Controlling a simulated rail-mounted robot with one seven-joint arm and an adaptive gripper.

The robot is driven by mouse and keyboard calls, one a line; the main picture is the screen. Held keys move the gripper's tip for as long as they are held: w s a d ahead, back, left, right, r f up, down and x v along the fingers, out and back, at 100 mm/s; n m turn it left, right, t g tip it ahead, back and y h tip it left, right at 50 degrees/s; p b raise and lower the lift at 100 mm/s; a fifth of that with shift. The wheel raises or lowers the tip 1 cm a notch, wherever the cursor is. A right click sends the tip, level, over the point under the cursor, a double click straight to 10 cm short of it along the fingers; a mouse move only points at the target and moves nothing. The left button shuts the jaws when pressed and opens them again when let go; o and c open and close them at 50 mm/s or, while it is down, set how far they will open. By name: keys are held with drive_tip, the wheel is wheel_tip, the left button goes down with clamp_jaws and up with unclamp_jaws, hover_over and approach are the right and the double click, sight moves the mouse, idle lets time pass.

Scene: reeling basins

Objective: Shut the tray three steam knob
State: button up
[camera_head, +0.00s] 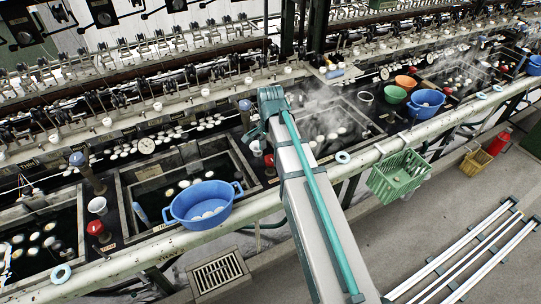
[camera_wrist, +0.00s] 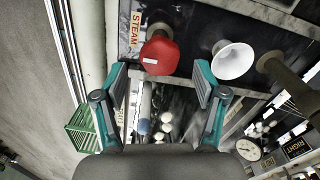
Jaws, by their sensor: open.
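A red steam knob (camera_wrist: 160,54) is in the upper middle of the wrist view, beside a label reading STEAM (camera_wrist: 135,28). A small red knob (camera_head: 269,160) in the head view, just left of my arm, appears to be the same one. My gripper (camera_wrist: 160,83) is open and empty; its teal-backed fingers are apart, with the knob ahead between and slightly beyond their tips. I cannot tell the exact gap to the knob.
A white cup (camera_wrist: 233,60) stands right of the knob in the wrist view, near a dark post. A pale front rail (camera_head: 255,207) runs along the basins. A blue tub (camera_head: 205,205) is to the left; a green basket (camera_head: 399,174) hangs right of my arm. Steam rises behind.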

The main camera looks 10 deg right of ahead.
sight(271, 158)
wheel_tip(271, 158, up, 10)
drive_tip(key=shift+f, duration=0.25)
idle(0.5)
